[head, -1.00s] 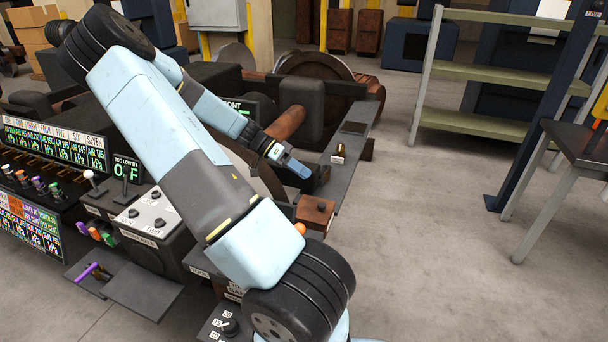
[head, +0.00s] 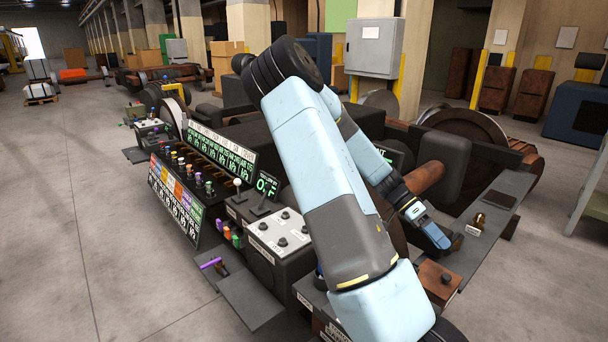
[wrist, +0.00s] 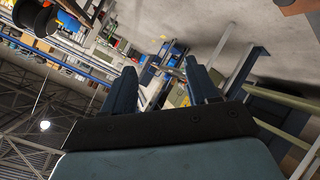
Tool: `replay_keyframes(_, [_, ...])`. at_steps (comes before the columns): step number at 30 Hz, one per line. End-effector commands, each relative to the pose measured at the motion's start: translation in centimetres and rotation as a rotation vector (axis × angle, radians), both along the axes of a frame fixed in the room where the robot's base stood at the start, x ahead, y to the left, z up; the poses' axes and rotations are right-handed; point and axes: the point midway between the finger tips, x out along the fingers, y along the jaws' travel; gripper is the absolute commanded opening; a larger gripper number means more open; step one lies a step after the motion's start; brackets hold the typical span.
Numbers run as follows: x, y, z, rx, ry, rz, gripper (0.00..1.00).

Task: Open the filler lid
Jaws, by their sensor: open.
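My gripper (head: 454,242) is at the end of my light-blue arm, over the right part of the machine. In the wrist view its two dark-blue fingers (wrist: 160,72) stand apart with nothing between them. A rust-brown box (head: 440,278) with a dark knob on top sits just below and in front of my gripper in the head view. It may carry the filler lid, but no label confirms this. The gripper looks clear of the box. The wrist view shows no lid; it looks out across the hall and up to the roof.
A control panel (head: 190,195) with levers and lit displays stands left of my arm. A grey cabinet (head: 372,47) stands behind. Open floor lies at the left.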

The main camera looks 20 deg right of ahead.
Motion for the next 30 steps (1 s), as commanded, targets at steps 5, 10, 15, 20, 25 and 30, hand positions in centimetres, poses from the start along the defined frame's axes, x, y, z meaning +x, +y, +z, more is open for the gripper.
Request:
replay_keyframes(5, [0.1, 0.3, 0.0, 0.029, -0.014, 0.009, 0.59])
replay_keyframes(10, [0.8, 2.1, -0.2, 0.163, -0.073, 0.065, 0.59])
replay_keyframes(15, [1.7, 4.6, 0.1, 0.339, -0.153, 0.16, 0.59])
replay_keyframes(20, [2.6, 7.2, 1.0, 0.488, -0.229, 0.268, 0.59])
replay_keyframes(25, [3.5, 9.9, 2.5, 0.626, -0.31, 0.401, 0.59])
replay_keyframes(30, [4.1, 12.6, 4.6, 0.741, -0.387, 0.552, 0.59])
